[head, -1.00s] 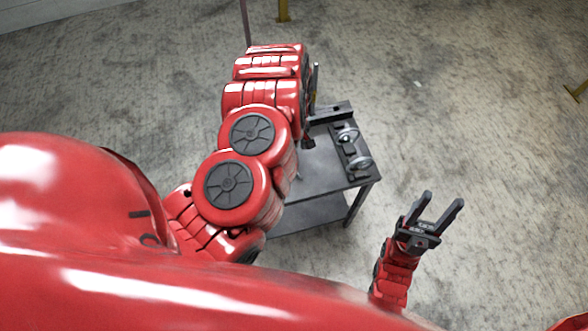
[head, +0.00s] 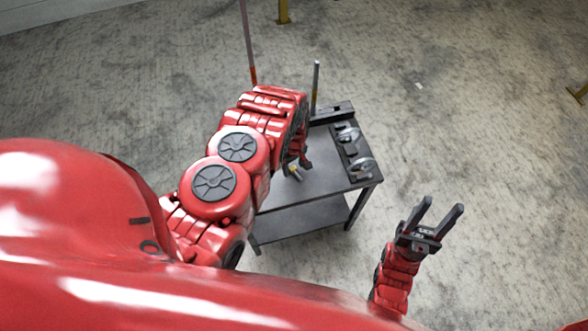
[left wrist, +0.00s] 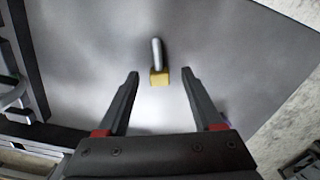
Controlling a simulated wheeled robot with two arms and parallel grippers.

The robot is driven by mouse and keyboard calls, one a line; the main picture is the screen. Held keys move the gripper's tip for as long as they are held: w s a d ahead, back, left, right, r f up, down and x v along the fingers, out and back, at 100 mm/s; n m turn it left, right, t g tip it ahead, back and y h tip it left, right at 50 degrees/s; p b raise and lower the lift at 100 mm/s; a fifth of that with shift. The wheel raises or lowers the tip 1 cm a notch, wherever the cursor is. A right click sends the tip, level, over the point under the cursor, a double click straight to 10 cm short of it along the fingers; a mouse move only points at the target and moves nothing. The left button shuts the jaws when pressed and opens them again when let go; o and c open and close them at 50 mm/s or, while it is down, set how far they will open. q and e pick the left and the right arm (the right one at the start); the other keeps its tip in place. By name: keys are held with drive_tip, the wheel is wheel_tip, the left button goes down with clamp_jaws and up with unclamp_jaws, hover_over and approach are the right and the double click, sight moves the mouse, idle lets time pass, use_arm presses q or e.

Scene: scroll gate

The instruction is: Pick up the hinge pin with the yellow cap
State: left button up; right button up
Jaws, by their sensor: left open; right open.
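The hinge pin (left wrist: 157,55) lies on the table top in the left wrist view, a silver shaft with a yellow cap (left wrist: 159,77) at the end nearer my gripper. In the head view its yellow cap (head: 293,170) shows beside my left arm, and the rest is partly hidden. My left gripper (left wrist: 163,75) is open. In the left wrist view its two fingers stand on either side of the capped end, apart from it. My right gripper (head: 440,208) is open and empty, off to the right of the table.
The dark table (head: 325,172) has a lower shelf (head: 300,220). A black fixture with metal rings (head: 350,150) stands along its right side. An upright post (head: 316,85) rises at the back edge, and a red pole (head: 248,50) stands behind my left arm.

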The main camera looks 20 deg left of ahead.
use_arm(q)
drive_tip(key=shift+f, duration=0.65)
clamp_jaws()
